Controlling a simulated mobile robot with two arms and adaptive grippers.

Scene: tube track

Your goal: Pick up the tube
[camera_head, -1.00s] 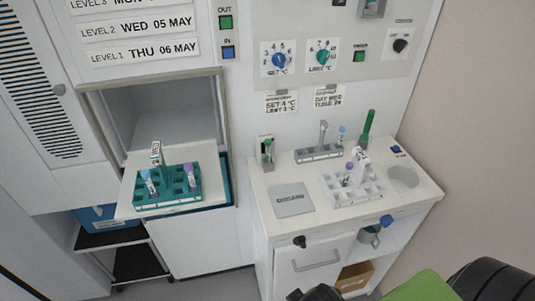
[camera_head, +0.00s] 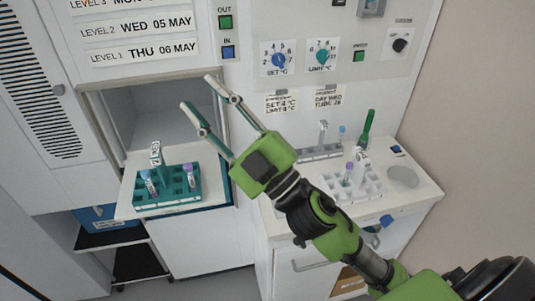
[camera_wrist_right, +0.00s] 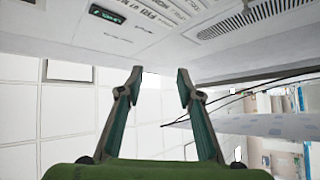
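My right gripper (camera_head: 200,92) is open and empty, raised in front of the cabinet opening, above and to the right of the teal rack. Its two spread fingers also show in the right wrist view (camera_wrist_right: 157,85), with nothing between them. The teal rack (camera_head: 168,204) stands on the pulled-out shelf and holds tubes with purple and blue caps. One purple-capped tube (camera_head: 189,174) is at its right and a blue-capped tube (camera_head: 147,180) at its left. On the counter a white rack (camera_head: 362,190) holds another tube (camera_head: 348,172). My left gripper does not show.
The white counter (camera_head: 405,200) also carries a grey rack (camera_head: 318,152) and a green upright object (camera_head: 367,127) at the back. The cabinet opening (camera_head: 150,112) behind the shelf looks empty. A dark trolley (camera_head: 138,264) stands below the shelf.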

